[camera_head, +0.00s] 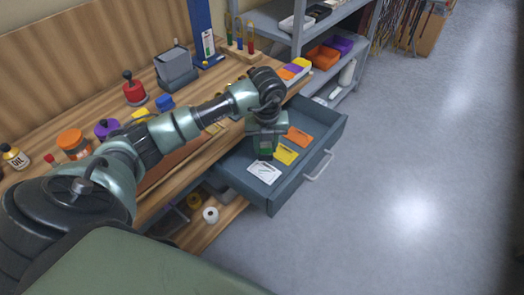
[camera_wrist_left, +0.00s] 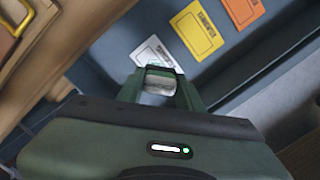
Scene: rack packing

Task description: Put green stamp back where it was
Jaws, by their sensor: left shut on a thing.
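My left gripper (camera_head: 265,154) is above the open grey-blue drawer (camera_head: 333,127), pointing down, near the white card on its floor. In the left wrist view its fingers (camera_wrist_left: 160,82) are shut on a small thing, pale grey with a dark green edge. It looks like the green stamp (camera_wrist_left: 159,84), but the fingers hide most of it. The drawer floor holds a white card (camera_head: 264,174), a yellow card (camera_head: 286,155) and an orange card (camera_head: 298,137) in a row. The white card (camera_wrist_left: 152,52) lies just beyond the fingertips in the left wrist view. My right gripper is out of view.
The wooden bench holds a red-handled stamp (camera_head: 133,91), a purple thing (camera_head: 106,129), an orange-lidded jar (camera_head: 72,143) and a grey box (camera_head: 175,68). A metal shelf (camera_head: 270,22) with bins stands behind. The floor right of the drawer is clear.

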